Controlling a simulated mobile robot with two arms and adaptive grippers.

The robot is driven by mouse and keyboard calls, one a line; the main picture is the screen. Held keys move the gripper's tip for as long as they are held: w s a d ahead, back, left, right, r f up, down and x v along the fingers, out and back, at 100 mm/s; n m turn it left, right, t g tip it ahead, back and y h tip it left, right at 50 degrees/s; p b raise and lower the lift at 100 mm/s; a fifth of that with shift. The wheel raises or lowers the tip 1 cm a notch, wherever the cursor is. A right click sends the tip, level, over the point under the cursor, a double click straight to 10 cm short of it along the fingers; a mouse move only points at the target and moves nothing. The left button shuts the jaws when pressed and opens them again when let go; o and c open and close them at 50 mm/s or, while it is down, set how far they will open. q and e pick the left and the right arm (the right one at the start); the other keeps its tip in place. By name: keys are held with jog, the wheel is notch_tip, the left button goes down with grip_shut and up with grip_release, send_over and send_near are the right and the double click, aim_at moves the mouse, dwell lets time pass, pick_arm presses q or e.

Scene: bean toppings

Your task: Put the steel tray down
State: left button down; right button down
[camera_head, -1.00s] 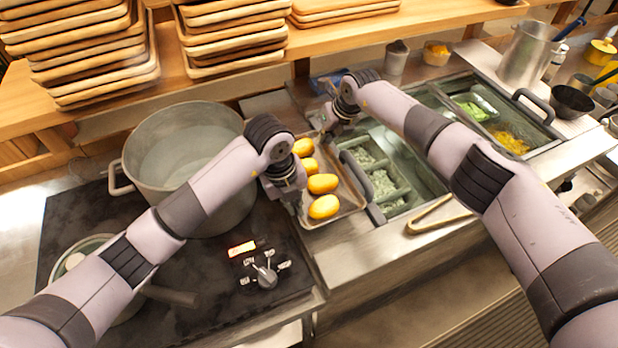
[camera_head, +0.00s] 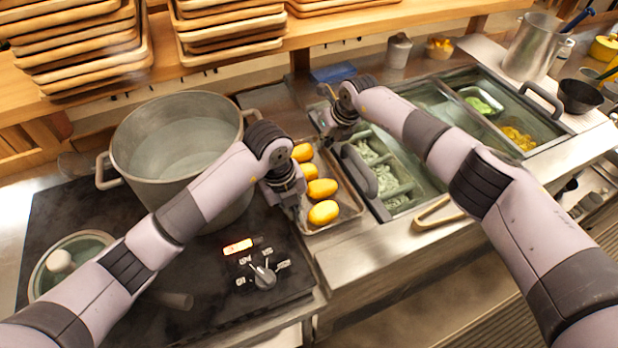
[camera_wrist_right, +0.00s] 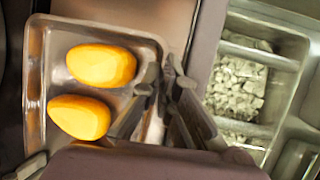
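The steel tray (camera_head: 350,206) lies roughly level between the stove and the topping station and carries several yellow oval pieces (camera_head: 322,188). It also shows in the right wrist view (camera_wrist_right: 36,92), with two pieces visible. My left gripper (camera_head: 293,208) is at the tray's left rim, its fingers close together on the edge. My right gripper (camera_head: 326,132) is at the far right part of the tray. In the right wrist view its fingers (camera_wrist_right: 165,80) are close together with the tray's rim between them. Whether the tray's underside touches the counter is hidden.
A large pot (camera_head: 180,145) and a small lidded pot (camera_head: 75,262) stand on the black stove left of the tray. The topping station (camera_head: 440,190) with its containers and a black handle (camera_head: 358,168) lies close on the right. Wooden trays (camera_head: 225,25) are stacked behind.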

pick_arm(q)
jog(key=c, duration=1.8)
grip_release()
jog(key=shift+f, duration=0.1)
pick_arm(e)
jog(key=c, duration=1.8)
grip_release()
jog(key=shift+d, duration=0.1)
